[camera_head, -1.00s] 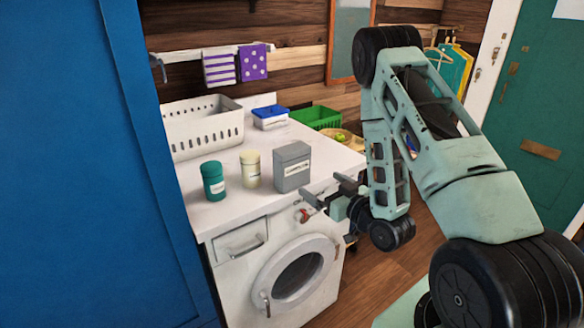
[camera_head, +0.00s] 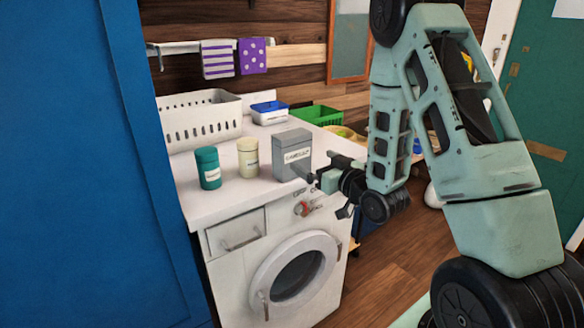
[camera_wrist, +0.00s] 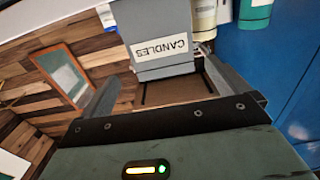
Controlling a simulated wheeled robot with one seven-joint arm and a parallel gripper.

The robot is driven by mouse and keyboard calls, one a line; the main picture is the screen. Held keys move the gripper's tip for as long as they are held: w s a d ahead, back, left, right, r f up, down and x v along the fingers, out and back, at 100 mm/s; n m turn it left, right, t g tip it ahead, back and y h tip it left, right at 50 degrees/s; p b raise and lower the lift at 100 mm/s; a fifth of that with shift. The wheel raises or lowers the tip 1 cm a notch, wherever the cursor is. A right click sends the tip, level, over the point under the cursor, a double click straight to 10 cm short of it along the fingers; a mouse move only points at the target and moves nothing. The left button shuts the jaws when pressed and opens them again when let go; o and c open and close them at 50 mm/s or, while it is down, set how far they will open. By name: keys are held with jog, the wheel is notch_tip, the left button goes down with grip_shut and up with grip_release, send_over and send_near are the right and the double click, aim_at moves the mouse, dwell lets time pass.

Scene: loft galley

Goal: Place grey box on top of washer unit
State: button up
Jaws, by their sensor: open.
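The grey box (camera_head: 291,160), labelled CANDLES, stands upright on the white top of the washer unit (camera_head: 230,292), near its front right edge. My gripper (camera_head: 311,179) is at the box's right side in the head view. In the wrist view the box (camera_wrist: 155,25) is straight ahead with its label showing. My open gripper (camera_wrist: 160,72) has one finger towards each side of it. I cannot tell whether the fingertips touch the box. The box's far side is hidden.
A cream jar (camera_head: 248,158) and a teal jar (camera_head: 208,168) stand left of the box. A white basket (camera_head: 202,122), a blue-lidded tub (camera_head: 269,113) and a green crate (camera_head: 315,116) sit behind. A tall blue panel (camera_head: 80,170) borders the left.

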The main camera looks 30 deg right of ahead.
aim_at(298, 151)
jog(key=shift+f+b, duration=0.25)
jog(key=shift+b, duration=0.8)
jog(key=w+p, duration=0.1)
jog(key=w, duration=0.1)
jog(key=w+p, duration=0.1)
jog(key=w, duration=0.3)
jog(key=shift+w+a+r+p, duration=0.15)
jog(key=shift+w+r+p, duration=0.15)
jog(key=shift+r+p, duration=0.1)
jog(key=shift+w+a+f+p, duration=0.1)
jog(key=shift+w+p, duration=0.4)
jog(key=shift+w, duration=1.05)
jog(key=shift+w+a+f+p, duration=0.1)
jog(key=shift+w+p, duration=0.4)
jog(key=shift+w, duration=1)
jog(key=c, duration=0.8)
jog(key=shift+o, duration=0.2)
notch_tip(298, 151, up, 10)
jog(key=shift+f+b, duration=0.1)
jog(key=shift+b, duration=0.4)
